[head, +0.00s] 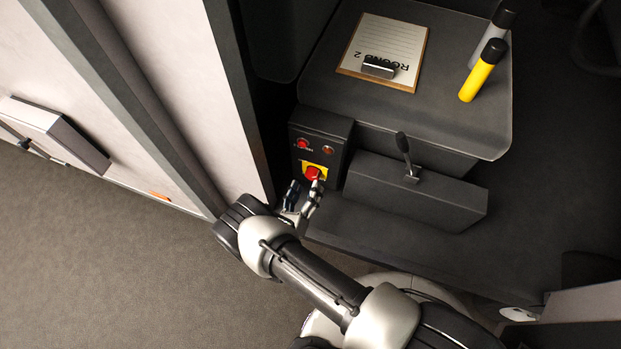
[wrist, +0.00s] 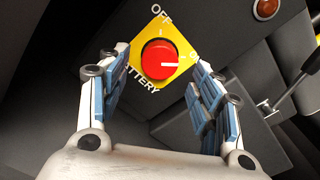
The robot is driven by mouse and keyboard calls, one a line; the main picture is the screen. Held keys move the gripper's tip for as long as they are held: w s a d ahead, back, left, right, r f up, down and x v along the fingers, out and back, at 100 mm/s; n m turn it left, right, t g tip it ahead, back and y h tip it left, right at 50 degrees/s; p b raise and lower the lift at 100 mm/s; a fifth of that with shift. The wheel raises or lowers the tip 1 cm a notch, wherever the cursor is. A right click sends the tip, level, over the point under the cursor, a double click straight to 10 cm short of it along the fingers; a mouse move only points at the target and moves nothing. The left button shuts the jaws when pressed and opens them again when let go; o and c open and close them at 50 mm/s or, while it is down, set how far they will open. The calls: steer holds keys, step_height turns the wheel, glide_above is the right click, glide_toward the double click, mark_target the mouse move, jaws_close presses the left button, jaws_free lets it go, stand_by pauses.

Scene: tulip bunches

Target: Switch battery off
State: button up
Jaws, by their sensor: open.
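The battery switch is a round red knob (wrist: 160,60) on a yellow plate (wrist: 185,42) lettered "OFF" and "BATTERY" in the wrist view. A white mark on the knob points right, away from the OFF lettering. In the head view the red knob (head: 313,173) sits low on the front of a black control box (head: 338,140). My gripper (wrist: 158,72) is open, its blue-padded fingers on either side of the knob and apart from it in the picture. I cannot tell how far the fingertips are from the knob. In the head view my gripper (head: 303,190) is just below the switch.
A red button (head: 303,143) and an orange lamp (head: 328,150) sit above the switch. A lever (head: 406,155) stands on a dark housing right of the box. A clipboard (head: 385,50) and a yellow cylinder (head: 482,70) rest on the surface above. A pale wall is at left.

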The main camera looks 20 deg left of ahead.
mark_target(311, 177)
steer(key=shift+w+d, duration=0.15)
steer(key=shift+w, duration=2.1)
steer(key=c, duration=1.1)
steer(key=shift+o, duration=0.2)
